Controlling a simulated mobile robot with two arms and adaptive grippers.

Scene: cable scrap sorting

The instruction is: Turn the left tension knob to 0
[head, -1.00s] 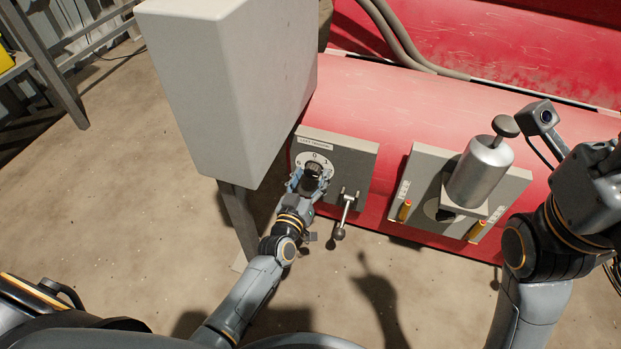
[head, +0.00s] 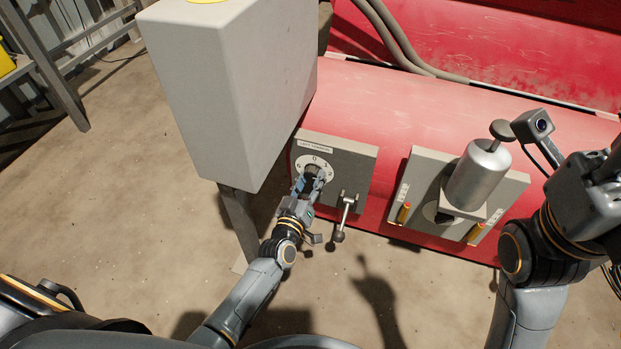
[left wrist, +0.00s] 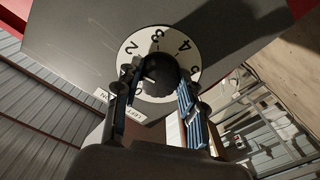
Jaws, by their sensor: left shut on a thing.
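The left tension knob (head: 314,170) is dark and round, at the middle of a white numbered dial (head: 301,160) on a grey panel marked LEFT TENSION. My left gripper (head: 311,178) reaches it from below and is shut on it. In the left wrist view, the knob (left wrist: 160,72) sits between the two fingers of the left gripper (left wrist: 155,88). The digits 2 and 4 show on the dial there; the fingers and knob cover part of its lower side. I cannot tell clearly which number the knob points at. My right gripper is outside the picture; only its arm shows.
A lever with a ball end (head: 341,225) hangs just right of the knob. A big grey box (head: 235,90) stands close at the left. Further right, a second panel (head: 420,175) carries a silver cylinder (head: 478,175) and orange-yellow handles. Open floor lies in front.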

